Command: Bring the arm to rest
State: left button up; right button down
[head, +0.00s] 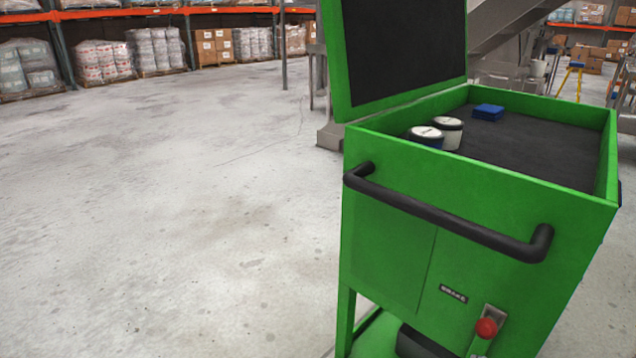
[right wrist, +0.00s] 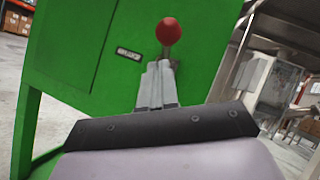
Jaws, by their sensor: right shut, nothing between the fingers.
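My right gripper (right wrist: 158,68) shows in the right wrist view with its grey fingers together and nothing between them. It points toward the green cart's front panel. A brake lever with a red knob (right wrist: 169,31) appears just beyond and above the fingertips. I cannot tell whether the fingers touch the lever. In the head view the red knob (head: 487,327) sits on a metal plate low on the green cart (head: 390,240), below the BRAKE label (head: 453,293). My left gripper is in neither view.
The cart has a black handlebar (head: 450,225) and a raised lid (head: 405,50). Two round tubs (head: 448,133) and a blue block (head: 488,112) stand on its top. Open concrete floor (head: 170,200) lies to the left. Racks with pallets (head: 155,50) line the back.

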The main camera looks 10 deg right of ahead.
jog(key=a+f+n+g+y, duration=0.2)
jog(key=a+n+y, duration=0.4)
jog(key=n, duration=0.5)
jog(key=a+f+n+g+y, duration=0.15)
jog(key=a+n+y, duration=0.25)
jog(key=n+y, duration=0.5)
jog(key=s+f+n+g+h, duration=0.2)
jog(key=s+f+n+g, duration=0.55)
jog(key=n, duration=0.75)
notch_tip(320, 180, up, 14)
jog(key=d+n+p, duration=0.1)
jog(key=p, duration=1.7)
jog(key=shift+s+r+n, duration=0.2)
jog(key=shift+s+n, duration=0.2)
jog(key=shift+s, duration=0.05)
jog(key=shift+d, duration=0.1)
